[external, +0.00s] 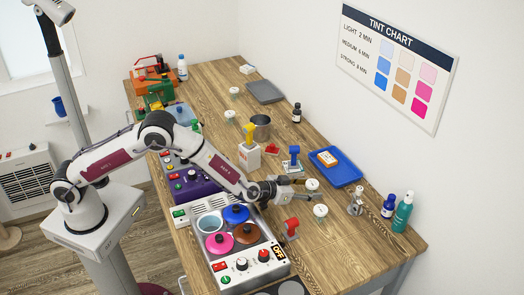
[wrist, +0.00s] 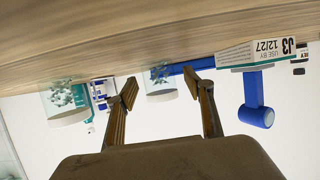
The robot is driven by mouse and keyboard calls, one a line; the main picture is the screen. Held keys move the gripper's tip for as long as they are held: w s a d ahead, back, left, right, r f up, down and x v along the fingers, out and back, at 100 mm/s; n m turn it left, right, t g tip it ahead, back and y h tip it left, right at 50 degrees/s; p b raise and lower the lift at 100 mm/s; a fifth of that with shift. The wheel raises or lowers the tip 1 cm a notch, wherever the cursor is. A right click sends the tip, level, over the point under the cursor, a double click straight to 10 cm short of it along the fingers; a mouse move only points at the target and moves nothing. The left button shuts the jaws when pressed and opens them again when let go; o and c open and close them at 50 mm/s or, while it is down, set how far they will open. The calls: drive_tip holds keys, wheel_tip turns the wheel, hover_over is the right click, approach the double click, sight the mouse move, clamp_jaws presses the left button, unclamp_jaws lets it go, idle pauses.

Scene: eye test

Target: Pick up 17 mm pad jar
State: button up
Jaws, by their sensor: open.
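Several small jars with white round tops stand on the wooden table; I cannot read a size on any, so I cannot tell which is the 17 mm one. One jar (external: 312,184) is at my gripper (external: 304,190) in the external view. Another jar (external: 320,211) stands a little nearer the front. In the wrist view, which is upside down, a clear jar with teal bits and a white lid (wrist: 160,96) shows between the open fingers of my gripper (wrist: 165,84), apart from both. A second such jar (wrist: 66,112) is at the left.
A blue-handled stamp (external: 292,157) stands behind my gripper, a red-handled one (external: 291,227) in front. A blue tray (external: 347,178) with an orange-and-white item lies behind. A metal fitting (external: 355,202), blue bottle (external: 388,206) and teal bottle (external: 402,213) stand right. The front right table is clear.

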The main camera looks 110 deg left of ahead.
sight(309, 184)
drive_tip(key=shift+c, duration=0.3)
drive_tip(key=c, duration=1.2)
drive_tip(key=shift+o, duration=0.2)
drive_tip(key=shift+r, duration=0.15)
drive_tip(key=shift+r, duration=4.85)
